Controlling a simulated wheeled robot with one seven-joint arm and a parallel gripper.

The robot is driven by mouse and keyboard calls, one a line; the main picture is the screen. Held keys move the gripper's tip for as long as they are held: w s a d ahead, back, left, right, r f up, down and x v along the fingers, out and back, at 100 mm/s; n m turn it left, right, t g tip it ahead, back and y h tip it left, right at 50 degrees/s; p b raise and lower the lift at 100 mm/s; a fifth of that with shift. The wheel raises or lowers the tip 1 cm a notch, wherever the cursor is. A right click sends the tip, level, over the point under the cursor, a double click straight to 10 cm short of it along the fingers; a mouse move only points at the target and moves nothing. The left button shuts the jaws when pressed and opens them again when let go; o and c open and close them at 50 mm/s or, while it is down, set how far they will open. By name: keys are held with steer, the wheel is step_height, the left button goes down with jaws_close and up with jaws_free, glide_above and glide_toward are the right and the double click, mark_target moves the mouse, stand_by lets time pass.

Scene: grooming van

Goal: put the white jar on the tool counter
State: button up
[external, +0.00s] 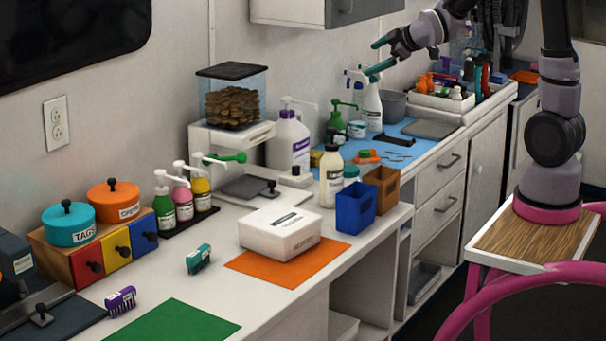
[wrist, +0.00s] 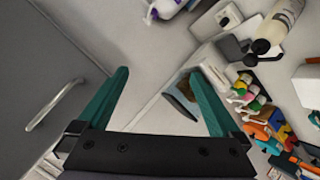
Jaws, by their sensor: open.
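My gripper (external: 371,59) is open and empty, raised in the air above the back counter near the spray bottles. In the wrist view its two teal fingers (wrist: 158,73) are spread apart with nothing between them. A small pale jar with a teal lid (external: 351,172) stands behind the blue bin, its body partly hidden. Another small white container (external: 357,130) stands beside the spray bottles. I cannot tell for sure which is the white jar. The back counter has a blue mat (external: 420,128) with small metal tools; I take it as the tool counter.
A cream bottle (external: 331,176), a blue bin (external: 355,207) and a brown bin (external: 382,188) crowd the middle of the counters. A white box (external: 279,232) sits on an orange mat (external: 250,266). A wall cabinet (external: 300,12) hangs near my arm. A green mat (external: 175,322) lies bare.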

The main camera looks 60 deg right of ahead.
steer(key=s+a+r+m+g+y, duration=0.1)
steer(key=s+a+r+m, duration=0.1)
steer(key=s, duration=0.7)
steer(key=s+a+r+m+g+y, duration=0.2)
steer(key=s+a+m, duration=0.3)
steer(key=s+a, duration=0.2)
steer(key=s+a+r+m+g+y, duration=0.1)
steer(key=s+a, duration=0.4)
steer(key=s, duration=0.7)
steer(key=r+m, duration=0.1)
steer(key=m, duration=0.1)
steer(key=shift+r+m+g, duration=0.2)
steer(key=shift+m+g, duration=0.1)
steer(key=shift+m, duration=0.1)
